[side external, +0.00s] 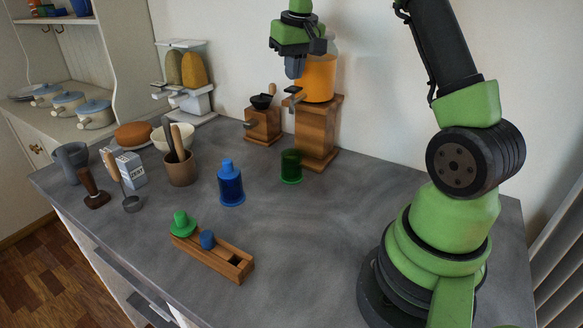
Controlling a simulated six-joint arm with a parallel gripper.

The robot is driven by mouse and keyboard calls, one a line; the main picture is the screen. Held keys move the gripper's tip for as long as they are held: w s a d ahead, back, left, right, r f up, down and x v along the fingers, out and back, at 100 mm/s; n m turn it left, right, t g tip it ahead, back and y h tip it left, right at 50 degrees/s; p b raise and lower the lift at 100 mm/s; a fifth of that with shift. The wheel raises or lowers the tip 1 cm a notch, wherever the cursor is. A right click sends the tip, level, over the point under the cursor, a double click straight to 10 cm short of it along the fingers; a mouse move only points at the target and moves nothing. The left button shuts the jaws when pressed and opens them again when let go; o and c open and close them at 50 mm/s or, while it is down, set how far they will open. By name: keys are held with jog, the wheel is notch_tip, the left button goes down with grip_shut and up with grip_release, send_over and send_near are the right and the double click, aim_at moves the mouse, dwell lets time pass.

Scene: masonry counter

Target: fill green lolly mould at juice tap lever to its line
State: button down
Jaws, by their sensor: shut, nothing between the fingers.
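The green lolly mould (291,167) stands upright on the counter in front of the wooden juice stand (317,135). It looks dark and see-through; its line and any juice inside cannot be made out. The juice tank (317,80) on the stand holds orange juice. The tap and its lever (293,92) stick out at the tank's left side, above the mould. My gripper (294,72) is shut and empty, pointing down just above the tap lever. I cannot tell whether it touches the lever.
A blue mould (230,184) stands left of the green one. A wooden rack (228,259) holds a green stopper (182,224) and a blue one (207,239). A grinder (262,122) stands left of the juice stand. The counter's right-middle is clear.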

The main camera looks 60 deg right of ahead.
jog(key=shift+f, duration=1.2)
dwell(5.3)
notch_tip(320, 180, up, 5)
jog(key=shift+f, duration=0.2)
jog(key=shift+r, duration=0.25)
